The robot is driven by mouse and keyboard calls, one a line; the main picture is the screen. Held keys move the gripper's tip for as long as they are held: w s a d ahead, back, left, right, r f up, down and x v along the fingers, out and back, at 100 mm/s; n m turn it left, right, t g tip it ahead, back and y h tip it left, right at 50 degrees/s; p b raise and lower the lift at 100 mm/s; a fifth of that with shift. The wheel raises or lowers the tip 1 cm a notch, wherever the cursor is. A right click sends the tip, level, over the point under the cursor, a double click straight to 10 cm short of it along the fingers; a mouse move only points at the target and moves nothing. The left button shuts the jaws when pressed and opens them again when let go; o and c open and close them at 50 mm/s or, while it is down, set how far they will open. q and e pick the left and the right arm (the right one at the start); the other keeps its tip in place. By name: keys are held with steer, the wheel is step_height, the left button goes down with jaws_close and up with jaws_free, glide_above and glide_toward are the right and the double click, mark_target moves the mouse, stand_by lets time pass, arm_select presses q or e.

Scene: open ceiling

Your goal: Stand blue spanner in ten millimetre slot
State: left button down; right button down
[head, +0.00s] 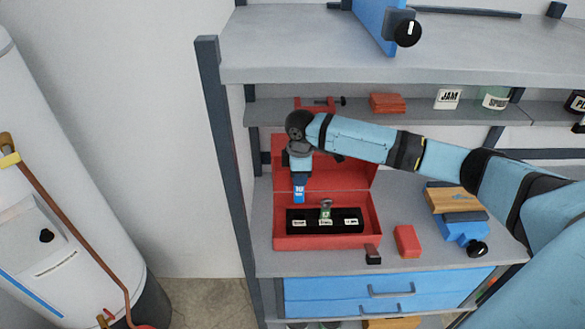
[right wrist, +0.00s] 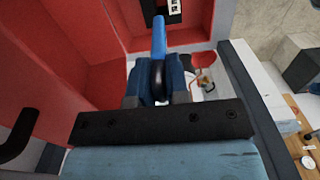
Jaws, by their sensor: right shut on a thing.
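My right gripper (head: 298,168) is shut on the blue spanner (head: 299,190), which hangs upright below it with a white-marked label. The spanner is above the left part of the black slotted holder (head: 350,227) and looks apart from it. The holder lies in the open red toolbox (head: 330,243) and carries several small white labels, too small to read surely. A green-labelled spanner (head: 325,210) stands in the holder's middle. In the right wrist view, the blue spanner (right wrist: 159,36) sticks out from between the fingers (right wrist: 160,80). My left gripper is not in view.
A blue tool with a wooden block (head: 455,200) lies further right. A dark shelf post (head: 222,150) stands at left, and a shelf (head: 400,65) overhangs the bench.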

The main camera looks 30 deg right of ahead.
mark_target(300, 202)
steer(key=shift+s, duration=0.2)
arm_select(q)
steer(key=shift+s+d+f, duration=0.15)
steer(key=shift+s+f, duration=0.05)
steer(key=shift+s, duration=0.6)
arm_select(e)
steer(key=shift+w+f, duration=0.1)
steer(key=shift+f, duration=0.7)
steer(key=shift+f+b, duration=0.35)
steer(key=shift+f, duration=1.5)
steer(key=shift+f+b, duration=0.25)
steer(key=shift+b, duration=0.05)
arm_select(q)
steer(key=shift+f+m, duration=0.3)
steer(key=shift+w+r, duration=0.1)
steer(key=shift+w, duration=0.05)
